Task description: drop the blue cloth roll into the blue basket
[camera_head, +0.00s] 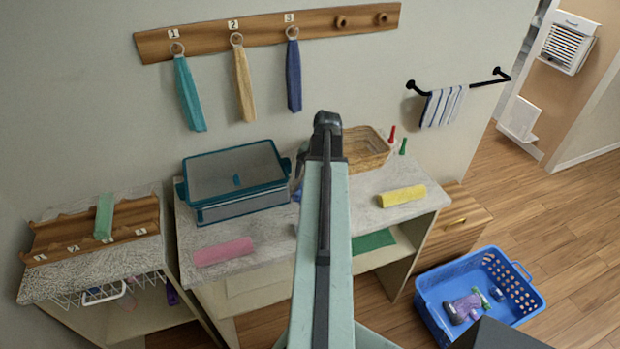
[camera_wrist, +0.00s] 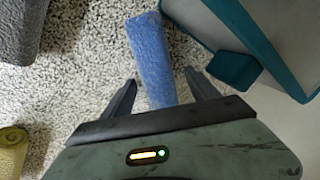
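The blue cloth roll (camera_wrist: 153,50) lies on the speckled counter in the wrist view. In the head view only a small blue bit (camera_head: 297,195) shows beside my arm, which hides the rest. My gripper (camera_wrist: 160,77) is open, with one finger on each side of the roll's near end and gaps showing on both sides. In the head view my arm mostly hides the gripper. The blue basket (camera_head: 428,304) stands on the wood floor at lower right, with a purple item and small green items inside.
A teal-rimmed bin (camera_head: 240,205) stands close left of the roll; its teal corner (camera_wrist: 235,62) shows in the wrist view. A pink roll (camera_head: 224,251), a yellow roll (camera_head: 402,196) and a wicker basket (camera_head: 368,150) are on the counter. A wooden drawer unit (camera_head: 452,232) stands near the basket.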

